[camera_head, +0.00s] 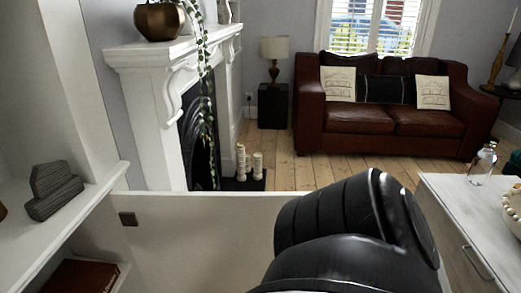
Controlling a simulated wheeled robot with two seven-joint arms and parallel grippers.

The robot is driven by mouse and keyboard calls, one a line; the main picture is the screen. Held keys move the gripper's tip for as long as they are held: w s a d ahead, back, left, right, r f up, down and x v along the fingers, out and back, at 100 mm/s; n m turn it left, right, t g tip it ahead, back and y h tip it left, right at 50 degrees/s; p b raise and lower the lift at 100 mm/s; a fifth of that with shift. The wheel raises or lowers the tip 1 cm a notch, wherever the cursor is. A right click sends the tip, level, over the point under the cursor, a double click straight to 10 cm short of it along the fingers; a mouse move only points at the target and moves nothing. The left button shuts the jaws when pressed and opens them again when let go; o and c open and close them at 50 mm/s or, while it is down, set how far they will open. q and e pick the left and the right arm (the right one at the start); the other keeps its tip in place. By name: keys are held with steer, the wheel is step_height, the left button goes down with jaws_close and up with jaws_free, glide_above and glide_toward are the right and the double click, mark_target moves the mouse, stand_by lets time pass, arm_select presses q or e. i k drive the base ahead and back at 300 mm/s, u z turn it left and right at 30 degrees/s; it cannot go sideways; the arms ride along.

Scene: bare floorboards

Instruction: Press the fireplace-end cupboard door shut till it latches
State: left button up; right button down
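The cupboard door (190,235) is a white panel. It stands open, reaching out to the right from the built-in cupboard (70,225) at the left, in front of the fireplace (165,110). A small dark square fitting (128,218) sits on its face near the cupboard side. Below the cupboard top, the open inside shows a brown book (82,276). A black link of my own arm covers the right part of the door, and its free edge is hidden. Neither of my grippers shows.
A pale-topped cabinet (450,190) with a glass bottle (482,163) and a bowl (512,208) stands close on the right. Candles (257,166) stand by the hearth. A brown sofa (385,118) is farther back, with bare floorboards (310,172) before it.

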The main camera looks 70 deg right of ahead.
mark_target(179, 242)
steer(key=u, duration=0.4)
steer(key=k, duration=1.55)
steer(key=z, duration=1.9)
steer(key=i, duration=0.95)
